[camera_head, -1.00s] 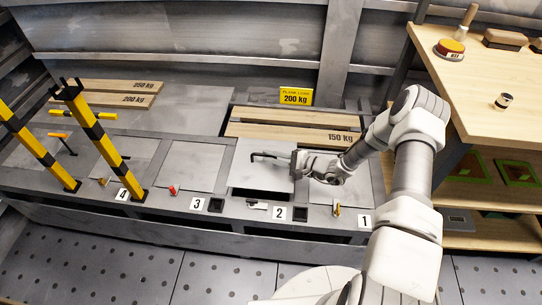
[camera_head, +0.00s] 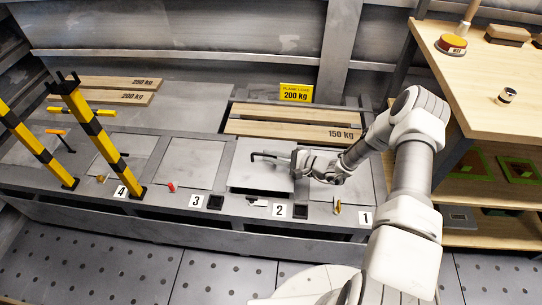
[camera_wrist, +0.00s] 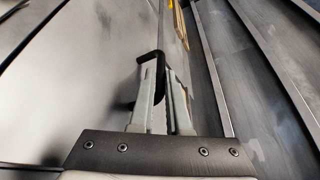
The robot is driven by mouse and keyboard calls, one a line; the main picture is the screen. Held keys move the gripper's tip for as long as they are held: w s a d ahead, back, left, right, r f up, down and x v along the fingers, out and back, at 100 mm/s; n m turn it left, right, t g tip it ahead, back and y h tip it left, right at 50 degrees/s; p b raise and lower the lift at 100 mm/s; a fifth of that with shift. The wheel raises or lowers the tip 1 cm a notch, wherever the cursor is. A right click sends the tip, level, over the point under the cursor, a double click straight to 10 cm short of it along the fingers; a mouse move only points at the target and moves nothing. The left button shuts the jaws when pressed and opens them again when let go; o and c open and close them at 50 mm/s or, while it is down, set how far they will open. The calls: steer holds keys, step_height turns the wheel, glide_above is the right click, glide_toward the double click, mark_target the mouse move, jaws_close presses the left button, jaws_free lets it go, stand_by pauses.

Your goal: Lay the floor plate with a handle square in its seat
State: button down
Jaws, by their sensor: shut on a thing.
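The floor plate (camera_head: 258,178) is a grey, nearly square sheet over the opening of bay 2. It looks roughly in line with the bay, with a thin dark strip along its front edge. Whether it lies flat or slightly raised I cannot tell. Its black handle (camera_head: 268,155) stands near the back of the plate. My gripper (camera_head: 296,160) comes in from the right and is shut on the handle. In the wrist view my gripper (camera_wrist: 160,95) has its fingers around the black handle (camera_wrist: 150,57). The fingers hide part of the handle.
Neighbouring plates lie left (camera_head: 190,163) and right (camera_head: 345,192). Planks (camera_head: 290,130) lie behind by the yellow load sign (camera_head: 296,93). Yellow-black posts (camera_head: 95,130) stand at left. A wooden workbench (camera_head: 490,80) stands at right. Number cards and small square blocks line the front ledge.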

mark_target(271, 164)
steer(key=shift+f, duration=0.2)
steer(key=shift+f+b, duration=0.65)
steer(key=shift+f, duration=0.05)
steer(key=shift+f, duration=0.9)
stand_by(2.0)
steer(key=c, duration=0.8)
jaws_free()
steer(key=shift+f, duration=0.15)
steer(key=p+v, duration=0.4)
steer(key=v, duration=1.3)
steer(key=shift+s+d+p, duration=0.1)
steer(key=shift+d+p, duration=0.1)
steer(key=shift+p, duration=0.1)
